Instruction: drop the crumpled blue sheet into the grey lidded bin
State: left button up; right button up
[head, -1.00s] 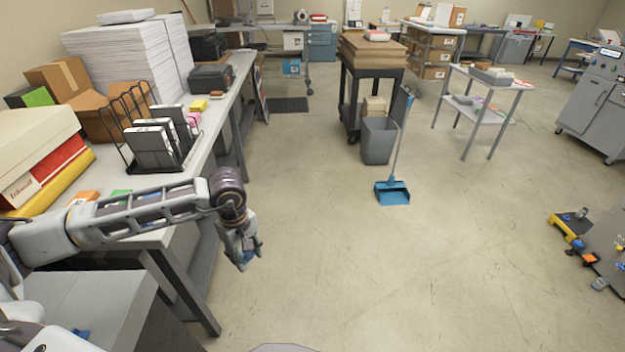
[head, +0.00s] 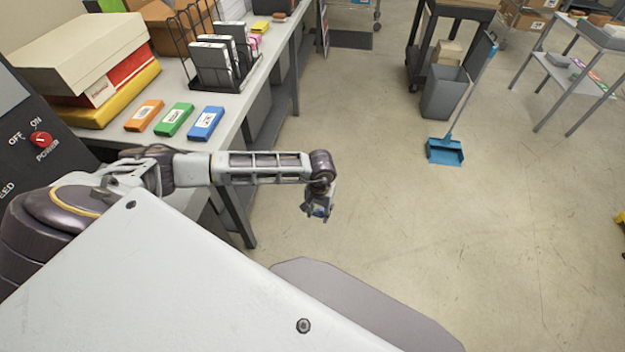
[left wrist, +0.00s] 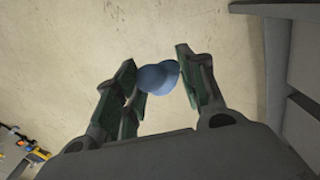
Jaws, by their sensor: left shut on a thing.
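My left gripper (head: 318,213) hangs in open air over the floor, just right of the bench edge. It is shut on the crumpled blue sheet (head: 320,210), which shows only as a small blue patch between the fingers. In the left wrist view the blue sheet (left wrist: 158,77) is a rounded lump between the fingertips of the gripper (left wrist: 160,72), with bare floor behind. A grey bin (head: 444,95) stands on the floor beside the dark cart, well beyond the gripper. My right gripper is out of view.
A blue dustpan (head: 445,151) with an upright handle stands in front of the bin. The bench (head: 205,95) on the left carries boxes, a wire rack (head: 225,62) and three coloured packs. A dark control panel (head: 35,135) is at far left. The middle floor is clear.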

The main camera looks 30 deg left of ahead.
pick_arm(q)
jog(key=shift+d+f+m, duration=0.35)
jog(key=shift+f+m, duration=0.15)
jog(key=shift+f, duration=0.2)
jog(key=shift+d+f+m, duration=0.35)
jog(key=shift+f+m, duration=0.15)
jog(key=shift+f, duration=0.2)
